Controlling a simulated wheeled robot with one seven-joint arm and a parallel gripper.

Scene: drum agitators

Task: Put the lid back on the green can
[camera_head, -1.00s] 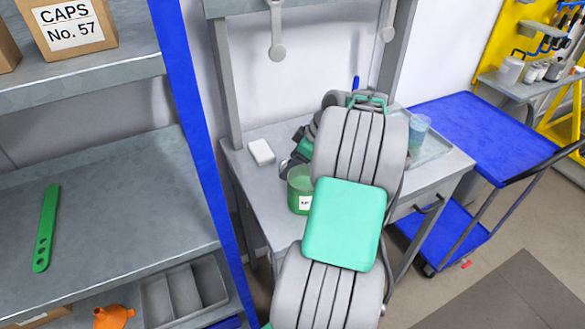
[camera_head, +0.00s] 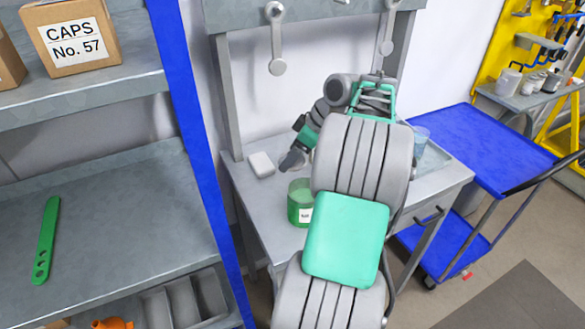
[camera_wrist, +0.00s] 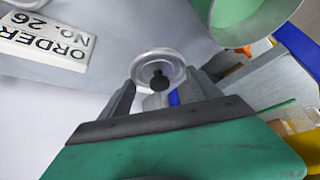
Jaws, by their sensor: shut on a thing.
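The green can (camera_head: 300,206) stands on the grey workbench, with a white label on its side. Its open round mouth also shows at the top right of the wrist view (camera_wrist: 246,22). My gripper (camera_head: 290,164) is above the bench, just behind and above the can. In the wrist view my gripper (camera_wrist: 160,98) is shut on a clear round lid (camera_wrist: 145,62) with a dark knob. The lid is apart from the can, to its left in that view. I cannot make out the lid in the head view.
A white block (camera_head: 261,164) marked "ORDER No. 26" in the wrist view lies left of the can. A blue-tinted beaker (camera_head: 421,140) stands on a tray at the bench's right. A blue shelf post (camera_head: 195,150) is left of the bench. A blue cart (camera_head: 480,140) stands right.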

